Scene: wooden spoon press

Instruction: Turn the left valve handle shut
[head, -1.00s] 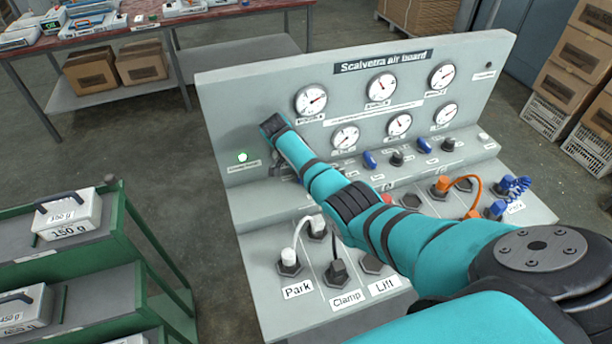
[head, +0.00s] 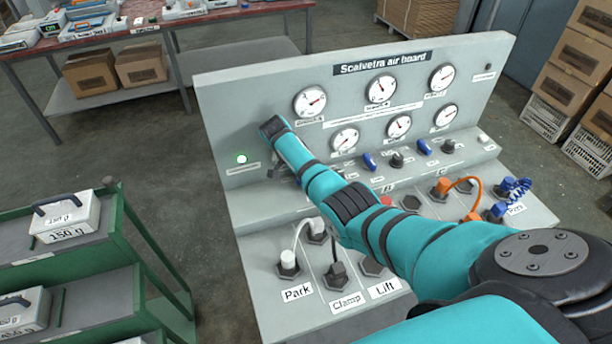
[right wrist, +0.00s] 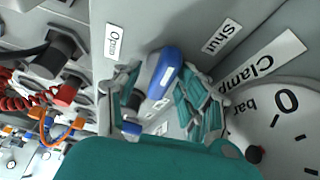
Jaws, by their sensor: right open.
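The left valve's blue handle (right wrist: 163,74) shows in the right wrist view, on the grey board between an "Open" label and a "Shut" label. My right gripper (right wrist: 160,100) is open with its two teal fingers on either side of the handle. The finger on the picture's right is close to the handle; I cannot tell whether it touches. The other finger stands apart from it. My left gripper is not in view.
Gauges (head: 310,102) line the upright panel. Two more blue handles (head: 369,161) (head: 423,147) sit right of my arm. Plugs and hoses (head: 289,262) stand on the lower ledge, with an orange hose (head: 463,181) to the right. A green cart (head: 130,225) stands at left.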

